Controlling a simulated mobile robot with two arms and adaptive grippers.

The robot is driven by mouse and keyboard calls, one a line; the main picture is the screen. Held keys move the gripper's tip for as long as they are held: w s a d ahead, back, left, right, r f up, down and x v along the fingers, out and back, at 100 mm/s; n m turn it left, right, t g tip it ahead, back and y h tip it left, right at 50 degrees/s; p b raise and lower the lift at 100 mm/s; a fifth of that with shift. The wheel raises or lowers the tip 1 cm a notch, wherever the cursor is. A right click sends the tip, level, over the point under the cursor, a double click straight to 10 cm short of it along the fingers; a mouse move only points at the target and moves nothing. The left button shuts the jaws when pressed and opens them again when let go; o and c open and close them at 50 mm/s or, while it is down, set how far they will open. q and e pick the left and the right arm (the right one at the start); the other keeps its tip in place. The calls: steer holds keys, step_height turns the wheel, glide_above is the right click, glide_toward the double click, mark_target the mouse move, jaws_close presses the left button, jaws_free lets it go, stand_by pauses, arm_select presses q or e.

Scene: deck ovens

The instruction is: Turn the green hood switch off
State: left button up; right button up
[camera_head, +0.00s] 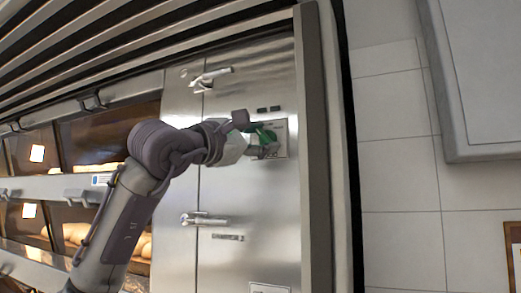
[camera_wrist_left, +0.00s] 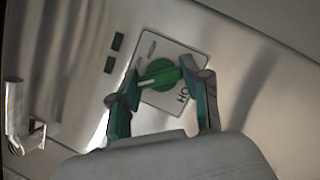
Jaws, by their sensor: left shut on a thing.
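The green hood switch (camera_wrist_left: 160,75) is a round knob with a raised bar, on a pale label plate (camera_wrist_left: 188,44) on the steel panel. In the left wrist view my left gripper (camera_wrist_left: 161,78) has one finger on each side of the knob and is shut on it. In the head view my left gripper (camera_head: 262,143) reaches the plate from the left and largely hides the knob. Part of the plate (camera_head: 281,138) shows to its right. The lettering on the plate is partly covered by a finger. My right gripper is not in view.
Two small dark rectangles (camera_wrist_left: 113,52) sit beside the plate. Metal door handles (camera_head: 212,77) and (camera_head: 204,219) stick out above and below my arm. Oven decks with bread (camera_head: 140,246) are at the left. A tiled wall (camera_head: 400,190) is at the right.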

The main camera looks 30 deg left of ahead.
arm_select(q)
steer(key=shift+d+f+n+y+b, duration=0.1)
steer(key=shift+f+n+y+b, duration=0.15)
steer(key=shift+n+b, duration=0.4)
steer(key=shift+r+n+t, duration=0.1)
steer(key=shift+n+t, duration=0.15)
steer(key=shift+t, duration=0.05)
steer(key=o, duration=1.2)
steer(key=shift+c, duration=0.2)
steer(key=shift+r, duration=0.1)
steer(key=v, duration=1.2)
